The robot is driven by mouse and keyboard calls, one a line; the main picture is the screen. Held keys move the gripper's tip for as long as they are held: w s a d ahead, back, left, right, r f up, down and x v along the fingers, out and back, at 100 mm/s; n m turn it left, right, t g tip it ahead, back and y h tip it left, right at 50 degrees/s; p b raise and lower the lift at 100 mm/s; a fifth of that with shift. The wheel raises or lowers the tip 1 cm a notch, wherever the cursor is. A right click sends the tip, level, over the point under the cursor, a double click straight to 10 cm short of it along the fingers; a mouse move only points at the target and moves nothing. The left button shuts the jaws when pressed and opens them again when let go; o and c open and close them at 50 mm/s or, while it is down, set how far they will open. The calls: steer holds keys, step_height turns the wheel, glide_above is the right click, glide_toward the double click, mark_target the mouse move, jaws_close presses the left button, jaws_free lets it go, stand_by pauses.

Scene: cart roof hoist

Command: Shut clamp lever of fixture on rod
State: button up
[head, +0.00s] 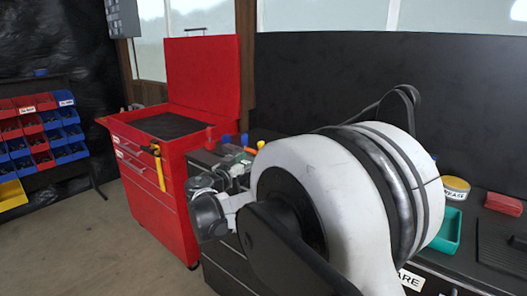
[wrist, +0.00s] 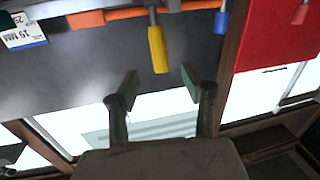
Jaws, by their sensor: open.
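My gripper (wrist: 160,78) is open in the wrist view, its two fingers apart with nothing between them. A yellow handle (wrist: 157,50) shows just beyond the fingertips, hanging from an orange bar (wrist: 105,16) in this view. I cannot tell which part is the fixture, the rod or the clamp lever. In the head view my white arm covers much of the workbench, and my gripper's fingers cannot be made out there. Small coloured handles (head: 245,140) show behind the arm.
A red tool cabinet (head: 150,185) with its lid raised stands to the left. Red and blue bins (head: 40,130) are at far left. A green tray (head: 447,231), a yellow tin (head: 455,188) and a red block (head: 503,204) sit on the bench at right. Open floor (head: 90,245) lies at left.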

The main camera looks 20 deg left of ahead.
steer(key=w, duration=0.3)
steer(key=w+d, duration=0.1)
steer(key=w, duration=0.4)
steer(key=shift+w+d, duration=0.15)
steer(key=shift+w, duration=0.2)
jaws_close()
